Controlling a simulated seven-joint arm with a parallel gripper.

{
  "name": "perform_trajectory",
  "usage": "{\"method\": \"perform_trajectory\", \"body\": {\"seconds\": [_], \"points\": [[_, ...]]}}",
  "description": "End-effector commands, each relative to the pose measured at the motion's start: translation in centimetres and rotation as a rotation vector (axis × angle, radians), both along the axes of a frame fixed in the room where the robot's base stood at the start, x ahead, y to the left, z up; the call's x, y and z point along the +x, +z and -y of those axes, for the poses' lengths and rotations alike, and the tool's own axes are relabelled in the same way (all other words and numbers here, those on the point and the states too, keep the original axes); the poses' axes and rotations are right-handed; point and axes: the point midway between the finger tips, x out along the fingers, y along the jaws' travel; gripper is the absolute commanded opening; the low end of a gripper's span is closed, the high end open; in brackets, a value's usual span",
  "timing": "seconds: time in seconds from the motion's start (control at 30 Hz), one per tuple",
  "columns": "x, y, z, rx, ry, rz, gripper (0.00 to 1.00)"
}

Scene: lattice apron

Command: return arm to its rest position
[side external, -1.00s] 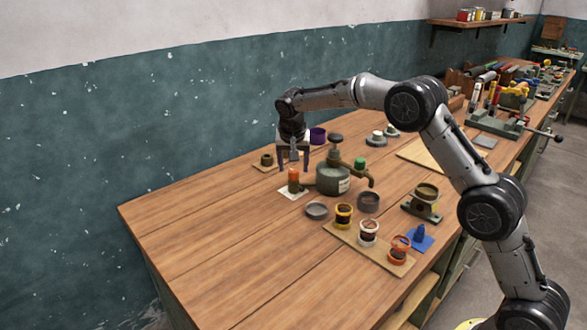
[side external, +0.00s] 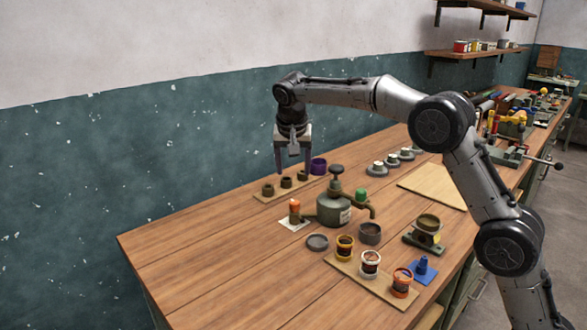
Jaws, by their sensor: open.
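My gripper (side external: 293,165) hangs fingers-down above the back part of the wooden bench (side external: 210,265). Its two fingers are apart with nothing between them. Below and just behind it is a wooden strip with several small dark cups (side external: 287,182). An orange-topped cylinder (side external: 294,212) stands upright on a white square in front of the gripper. A grey-green pot with a dark knob and a spout (side external: 334,208) stands to the right of it. The fingertips appear clear of all of these.
A purple cup (side external: 318,166) stands close to the right of my gripper. Jars on a board (side external: 370,264), a grey lid (side external: 317,242), a blue piece (side external: 422,266) and a brown cup on a stand (side external: 427,228) are nearer the front. The bench's left end is clear.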

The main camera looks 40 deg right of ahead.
Motion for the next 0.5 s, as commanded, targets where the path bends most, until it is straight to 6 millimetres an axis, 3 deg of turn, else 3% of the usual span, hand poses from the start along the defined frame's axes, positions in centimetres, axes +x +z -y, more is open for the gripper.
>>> {"method": "perform_trajectory", "body": {"seconds": [0.13,0.27,0.4,0.5], "points": [[-0.2,1.0,0.1,0.001,-0.002,0.017,0.69],[-1.5,5.4,0.5,0.005,-0.007,0.090,0.69],[-6.2,10.1,0.8,0.022,-0.011,0.148,0.69],[-10.2,12.3,0.8,0.033,0.011,0.173,0.69]]}}
